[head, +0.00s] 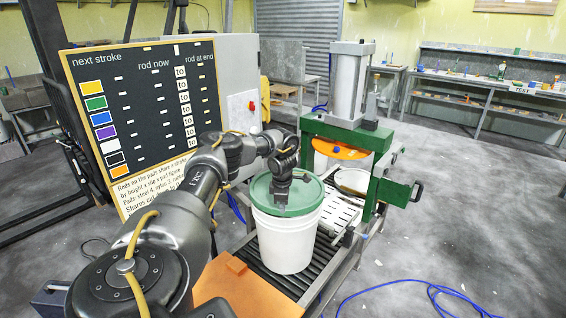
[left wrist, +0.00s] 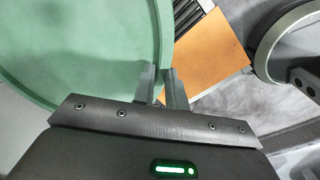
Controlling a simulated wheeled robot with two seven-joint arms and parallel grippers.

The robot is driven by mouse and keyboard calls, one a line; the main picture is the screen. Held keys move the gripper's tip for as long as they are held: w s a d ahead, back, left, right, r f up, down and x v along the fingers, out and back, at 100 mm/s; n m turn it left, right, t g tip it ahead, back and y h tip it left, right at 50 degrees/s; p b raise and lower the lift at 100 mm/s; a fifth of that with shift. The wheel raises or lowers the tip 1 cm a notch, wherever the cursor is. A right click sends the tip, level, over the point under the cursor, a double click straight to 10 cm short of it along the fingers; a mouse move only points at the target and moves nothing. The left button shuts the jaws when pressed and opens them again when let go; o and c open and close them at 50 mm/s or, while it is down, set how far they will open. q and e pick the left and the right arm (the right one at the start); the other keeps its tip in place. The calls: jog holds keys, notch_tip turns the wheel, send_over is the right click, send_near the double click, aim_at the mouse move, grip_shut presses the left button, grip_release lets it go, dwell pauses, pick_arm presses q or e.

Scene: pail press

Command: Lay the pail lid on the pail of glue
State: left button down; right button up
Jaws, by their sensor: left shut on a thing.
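The green round pail lid (head: 262,189) is over the mouth of the white pail (head: 288,243), which stands upright on the roller conveyor. The lid looks roughly level and lined up with the pail; I cannot tell whether it rests on the rim or is slightly above it. My left gripper (head: 281,203) is shut on the lid's edge. The left wrist view shows the lid (left wrist: 80,50) at upper left, its rim between the fingers (left wrist: 162,88). The glue inside is hidden. My right gripper is not in view.
The green press (head: 338,133) with an orange plate stands beyond the pail. A board (head: 150,100) with coloured squares stands at left. An orange panel (head: 245,290) lies in front of the conveyor (head: 268,268). A blue cable (head: 410,282) crosses the floor at right.

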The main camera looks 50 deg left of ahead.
pick_arm(q)
jog(key=shift+f+b, duration=0.55)
jog(key=shift+f, duration=0.55)
jog(key=c, duration=1)
grip_release()
jog(key=shift+c, duration=0.2)
jog(key=shift+r, duration=0.1)
notch_tip(320, 180, up, 8)
jog(key=p, duration=0.8)
